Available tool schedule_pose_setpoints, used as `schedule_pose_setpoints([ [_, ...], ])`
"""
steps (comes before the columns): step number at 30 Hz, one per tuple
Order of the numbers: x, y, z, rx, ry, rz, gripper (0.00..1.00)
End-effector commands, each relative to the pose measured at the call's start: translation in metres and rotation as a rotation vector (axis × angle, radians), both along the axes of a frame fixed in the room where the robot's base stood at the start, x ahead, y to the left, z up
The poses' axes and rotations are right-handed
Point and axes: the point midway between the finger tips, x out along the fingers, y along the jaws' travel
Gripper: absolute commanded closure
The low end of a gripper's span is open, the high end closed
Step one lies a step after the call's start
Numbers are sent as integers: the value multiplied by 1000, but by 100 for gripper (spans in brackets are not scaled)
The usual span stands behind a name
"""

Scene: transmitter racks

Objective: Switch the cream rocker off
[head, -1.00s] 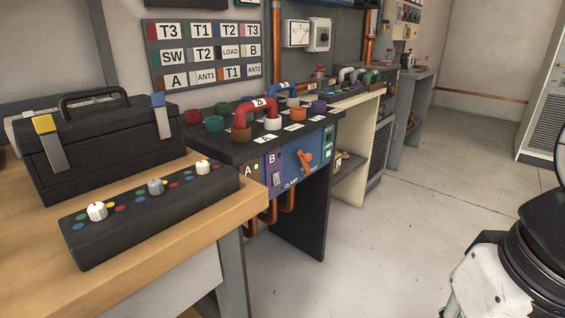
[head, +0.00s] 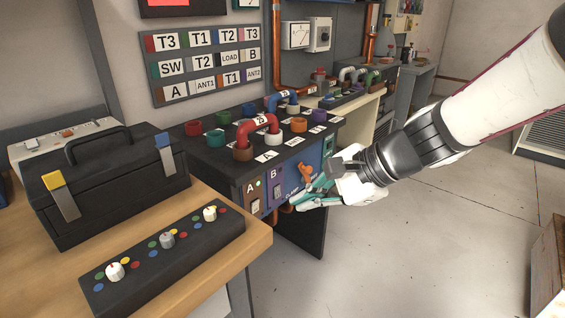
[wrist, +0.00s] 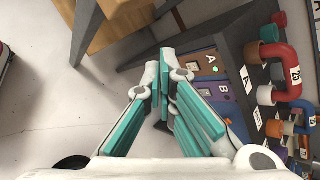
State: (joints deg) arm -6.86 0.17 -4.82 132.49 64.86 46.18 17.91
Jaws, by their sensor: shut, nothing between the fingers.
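The panel under the black bench top has a brown section A (head: 252,194) with a lit green lamp and a small pale rocker (head: 256,207). A purple section B (head: 277,188) beside it has another small, greyish rocker (head: 278,198). The rocker on A looks the more cream of the two; its tilt is too small to read. My gripper (head: 303,198), with teal finger pads, is shut and empty. It is in front of the blue section, right of A and B. In the wrist view, my gripper (wrist: 164,75) is beside the panel with sections A (wrist: 207,66) and B (wrist: 222,88).
An orange handle (head: 306,172) sticks out of the blue section close to my gripper. Red and blue U-links stand on the bench top (head: 222,160). A wooden table (head: 190,266) with a knob box (head: 165,258) and black toolbox (head: 105,185) is at left.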

Motion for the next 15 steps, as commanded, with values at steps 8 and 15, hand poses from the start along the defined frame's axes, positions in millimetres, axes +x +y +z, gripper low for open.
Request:
schedule_pose_setpoints([
  [8,69,20,-56,220,255,-348,100],
  [15,116,20,-114,354,434,-643,100],
])
